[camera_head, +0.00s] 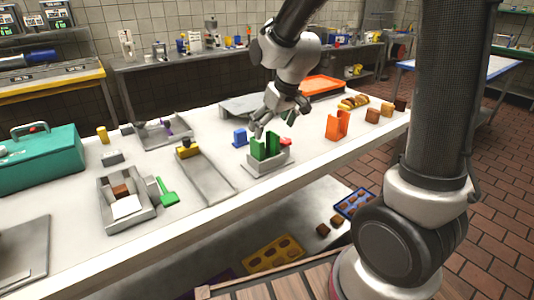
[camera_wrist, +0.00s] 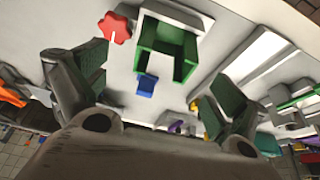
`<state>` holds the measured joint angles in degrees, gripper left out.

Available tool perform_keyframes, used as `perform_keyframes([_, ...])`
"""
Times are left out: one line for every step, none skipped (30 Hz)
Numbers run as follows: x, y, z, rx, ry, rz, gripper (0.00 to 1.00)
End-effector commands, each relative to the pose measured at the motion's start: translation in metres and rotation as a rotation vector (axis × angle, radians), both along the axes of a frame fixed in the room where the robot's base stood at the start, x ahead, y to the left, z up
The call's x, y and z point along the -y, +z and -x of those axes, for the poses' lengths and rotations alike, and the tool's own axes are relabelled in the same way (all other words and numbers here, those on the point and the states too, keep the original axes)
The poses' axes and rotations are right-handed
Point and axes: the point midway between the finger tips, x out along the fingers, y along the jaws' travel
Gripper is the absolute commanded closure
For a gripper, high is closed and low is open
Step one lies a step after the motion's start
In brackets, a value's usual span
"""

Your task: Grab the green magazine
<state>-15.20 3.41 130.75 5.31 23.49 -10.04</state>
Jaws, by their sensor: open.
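The green magazine (camera_head: 257,149) is an upright U-shaped piece with two tall walls. It sits in a pale grey holder (camera_head: 268,168) near the front edge of the white table. My gripper (camera_head: 272,126) is above and just behind the magazine, with its fingers pointing down and spread. In the wrist view the magazine (camera_wrist: 165,42) lies beyond and between the open fingers of my gripper (camera_wrist: 160,78), toward the top of the picture. Nothing is between the fingers, and I see no contact with the magazine.
A blue block (camera_head: 240,137) stands just left of the magazine, and a red knob (camera_wrist: 115,28) is beside it. An orange bracket (camera_head: 337,125) stands to the right. A grey channel (camera_head: 206,178) with a yellow and black piece, and a green scraper (camera_head: 168,197), lie left.

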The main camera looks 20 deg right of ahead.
Motion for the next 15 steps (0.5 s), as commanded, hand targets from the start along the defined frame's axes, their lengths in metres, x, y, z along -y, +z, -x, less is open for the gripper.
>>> perform_keyframes([-0.002,-0.007,-0.002,-0.003,0.0,0.001,0.04])
perform_keyframes([-0.003,-0.01,-0.003,-0.003,0.0,0.001,0.04])
perform_keyframes([-0.005,-0.015,-0.006,-0.004,0.001,0.001,0.04])
perform_keyframes([-0.006,-0.019,-0.007,-0.004,0.001,0.001,0.04])
perform_keyframes([-0.008,-0.024,-0.009,-0.005,0.001,0.001,0.04])
perform_keyframes([-0.011,-0.03,-0.012,-0.004,0.0,0.001,0.04])
perform_keyframes([-0.012,-0.034,-0.014,-0.004,0.0,0.001,0.04])
perform_keyframes([-0.012,-0.038,-0.016,-0.004,-0.001,0.0,0.04])
perform_keyframes([-0.013,-0.042,-0.018,-0.003,-0.001,0.001,0.04])
perform_keyframes([-0.013,-0.045,-0.019,-0.003,-0.001,0.001,0.04])
perform_keyframes([-0.013,-0.047,-0.019,-0.003,-0.001,0.001,0.04])
perform_keyframes([-0.014,-0.049,-0.02,-0.002,-0.001,0.0,0.04])
perform_keyframes([-0.014,-0.049,-0.021,-0.001,-0.001,0.0,0.04])
perform_keyframes([-0.014,-0.05,-0.021,0.0,-0.001,0.0,0.04])
perform_keyframes([-0.014,-0.049,-0.021,0.001,-0.001,-0.001,0.04])
